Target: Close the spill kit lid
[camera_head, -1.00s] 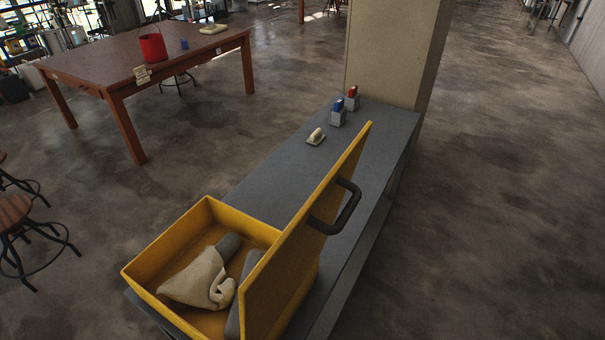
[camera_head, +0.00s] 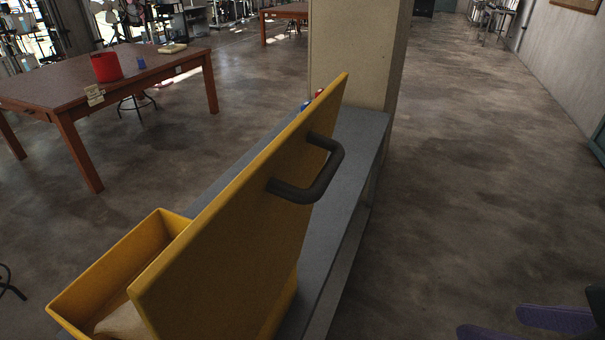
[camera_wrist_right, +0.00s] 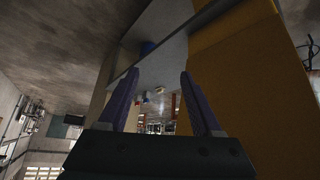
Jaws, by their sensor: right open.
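The yellow spill kit box (camera_head: 115,262) sits at the near end of a grey bench, partly hidden behind its own lid. The lid (camera_head: 225,225) stands raised and open, with a dark handle (camera_head: 318,185) on its right-hand face. A piece of the pale cloth inside (camera_head: 122,322) shows at the bottom edge. My right gripper (camera_head: 510,325) is at the lower right, open and empty, apart from the lid and to the right of the bench. In the right wrist view its purple fingers (camera_wrist_right: 158,95) are spread, with the yellow lid (camera_wrist_right: 235,80) beyond them on the right. My left gripper is not in view.
The grey bench (camera_head: 345,165) runs away to a pale pillar (camera_head: 350,55). Small blue and red items (camera_head: 312,100) are mostly hidden behind the lid. Floor right of the bench is clear.

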